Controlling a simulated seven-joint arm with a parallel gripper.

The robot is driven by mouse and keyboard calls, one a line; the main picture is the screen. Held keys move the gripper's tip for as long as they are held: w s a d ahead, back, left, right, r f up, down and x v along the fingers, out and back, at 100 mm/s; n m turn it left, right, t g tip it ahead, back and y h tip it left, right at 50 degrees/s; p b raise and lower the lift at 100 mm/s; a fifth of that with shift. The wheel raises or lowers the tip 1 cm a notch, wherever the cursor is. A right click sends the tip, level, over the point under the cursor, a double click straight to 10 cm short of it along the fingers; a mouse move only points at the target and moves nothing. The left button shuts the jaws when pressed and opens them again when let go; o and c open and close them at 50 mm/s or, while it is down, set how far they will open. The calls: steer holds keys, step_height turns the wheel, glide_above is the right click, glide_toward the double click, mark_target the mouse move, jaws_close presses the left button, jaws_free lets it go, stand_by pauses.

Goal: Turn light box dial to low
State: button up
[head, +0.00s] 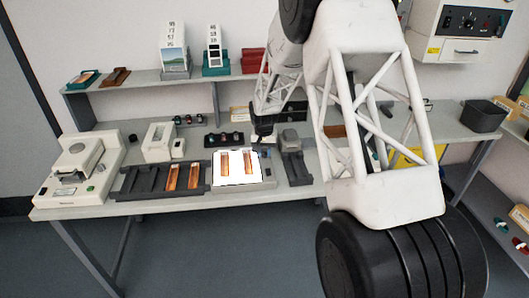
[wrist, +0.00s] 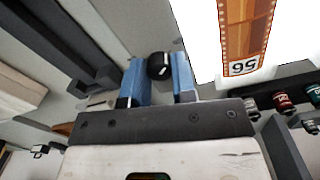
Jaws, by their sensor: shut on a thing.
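The light box (head: 224,181) glows bright white on the bench in the head view, with film strips on it. Its lit panel (wrist: 200,50) also shows at the upper right of the wrist view, under an orange film strip (wrist: 248,30) marked 56. The black round dial (wrist: 157,66) with a white mark sits beside the lit panel. My gripper (wrist: 160,80) has its two blue fingers on either side of the dial, shut on it. In the head view my gripper (head: 263,140) is just behind the light box, and the dial cannot be made out there. Its setting labels are not readable.
A dark rack with film strips (head: 160,182) stands left of the light box, and a grey device (head: 292,143) stands to its right. Small bottles (wrist: 283,101) lie close to my gripper in the wrist view. A shelf (head: 140,82) runs behind.

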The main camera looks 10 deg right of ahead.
steer(key=n, duration=0.5)
steer(key=shift+n, duration=0.4)
steer(key=n, duration=0.5)
steer(key=shift+s, duration=0.1)
steer(key=n, duration=1.1)
steer(key=shift+n, duration=0.3)
steer(key=o, duration=0.9)
steer(key=shift+o, duration=0.2)
steer(key=shift+r, duration=0.1)
